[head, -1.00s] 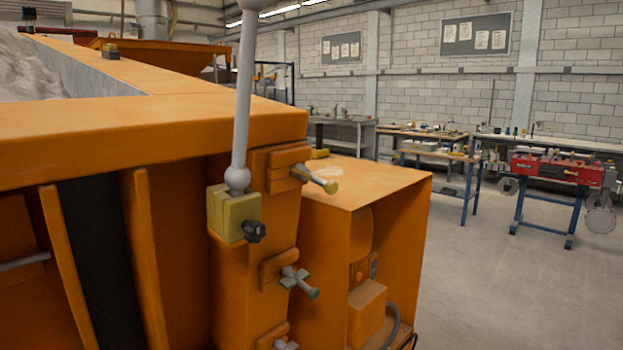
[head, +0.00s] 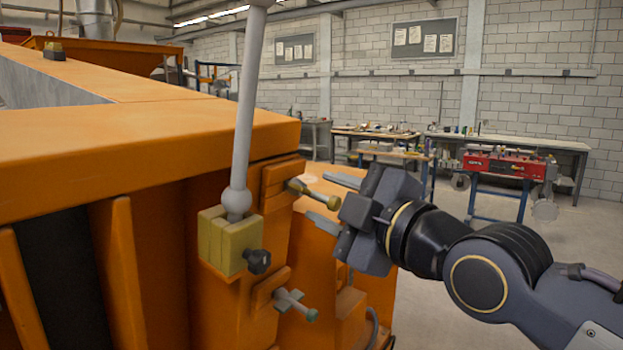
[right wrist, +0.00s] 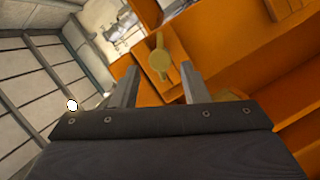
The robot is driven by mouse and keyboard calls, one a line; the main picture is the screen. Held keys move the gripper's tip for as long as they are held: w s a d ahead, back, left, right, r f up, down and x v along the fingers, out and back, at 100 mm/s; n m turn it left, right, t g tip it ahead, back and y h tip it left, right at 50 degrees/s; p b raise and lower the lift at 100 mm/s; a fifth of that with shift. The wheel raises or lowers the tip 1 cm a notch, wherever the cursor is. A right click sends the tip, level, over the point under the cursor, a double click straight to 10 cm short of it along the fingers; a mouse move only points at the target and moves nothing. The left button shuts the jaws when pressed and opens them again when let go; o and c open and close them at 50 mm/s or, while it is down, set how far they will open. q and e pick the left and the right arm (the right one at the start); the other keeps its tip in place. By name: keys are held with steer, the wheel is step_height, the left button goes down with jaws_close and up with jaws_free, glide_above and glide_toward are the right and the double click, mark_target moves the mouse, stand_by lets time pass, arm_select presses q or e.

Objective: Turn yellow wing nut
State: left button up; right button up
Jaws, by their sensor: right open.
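The yellow wing nut (head: 300,187) sits on the upper bolt at the corner of the orange sandbed frame. In the right wrist view its yellow round end (right wrist: 159,61) shows between and a little beyond the two fingertips. My right gripper (head: 316,195) is open, its fingers pointing left at the nut, one above and one below the bolt's line in the head view. It has not closed on anything. Whether a finger touches the nut I cannot tell. My left gripper is not in view.
A pale yellow block (head: 228,240) with a black knob (head: 258,262) and a tall grey lever (head: 246,110) stand left of the nut. A second, greyish wing bolt (head: 292,302) is below. Workbenches (head: 375,140) line the back wall, with open floor to the right.

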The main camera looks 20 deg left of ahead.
mark_target(310, 194)
steer(key=shift+p+x, duration=0.5)
steer(key=shift+x, duration=1.45)
steer(key=shift+f, duration=0.1)
jaws_close()
